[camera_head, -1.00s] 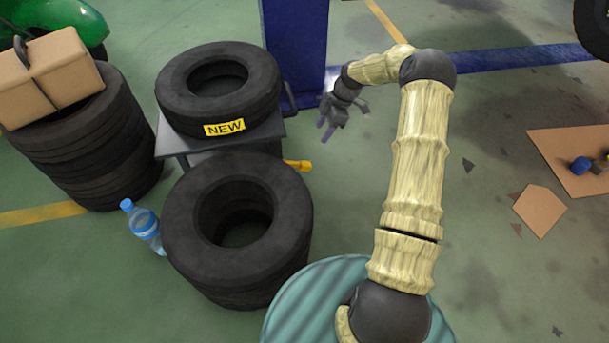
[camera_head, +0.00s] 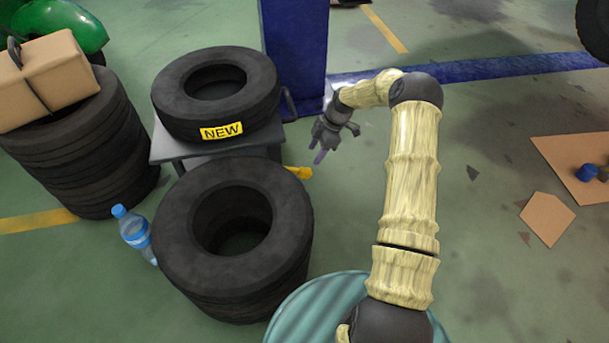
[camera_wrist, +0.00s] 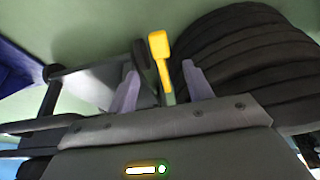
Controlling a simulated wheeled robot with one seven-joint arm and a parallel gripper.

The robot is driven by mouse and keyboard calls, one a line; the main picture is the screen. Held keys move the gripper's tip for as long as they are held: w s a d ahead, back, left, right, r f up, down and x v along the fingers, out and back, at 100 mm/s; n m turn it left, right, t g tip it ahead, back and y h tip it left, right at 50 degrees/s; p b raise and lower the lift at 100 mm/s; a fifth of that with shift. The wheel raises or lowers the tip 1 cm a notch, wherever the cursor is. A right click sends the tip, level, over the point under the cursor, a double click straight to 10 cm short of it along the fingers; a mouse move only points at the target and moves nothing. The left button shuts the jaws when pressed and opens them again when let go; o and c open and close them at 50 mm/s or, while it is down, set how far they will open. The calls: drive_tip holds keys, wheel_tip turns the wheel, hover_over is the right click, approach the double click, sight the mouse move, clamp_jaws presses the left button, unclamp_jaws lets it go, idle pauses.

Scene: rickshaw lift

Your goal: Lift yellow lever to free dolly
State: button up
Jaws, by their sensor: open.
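The yellow lever (camera_head: 300,172) sticks out at the right side of the grey dolly (camera_head: 178,148), low behind the front tire stack. In the wrist view the yellow lever (camera_wrist: 160,58) stands between my two finger lines, with a dark bar beside it. My gripper (camera_head: 318,154) is open, just above and right of the lever in the head view. Its pale purple fingers (camera_wrist: 161,92) are apart and do not close on the lever. I cannot tell whether any finger touches it. A tire with a yellow NEW label (camera_head: 220,132) lies on the dolly.
A tire stack (camera_head: 180,235) stands in front of the dolly; another stack (camera_head: 90,165) with a cardboard box (camera_head: 50,80) is at left. A blue post (camera_head: 296,50) stands behind. A water bottle (camera_head: 134,235) is on the floor.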

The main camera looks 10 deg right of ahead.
sight(305, 169)
drive_tip(key=b+x, duration=0.5)
drive_tip(key=x, duration=0.5)
drive_tip(key=shift+a+f+b, duration=0.15)
drive_tip(key=shift+f+b, duration=0.05)
drive_tip(key=shift+b, duration=0.15)
clamp_jaws()
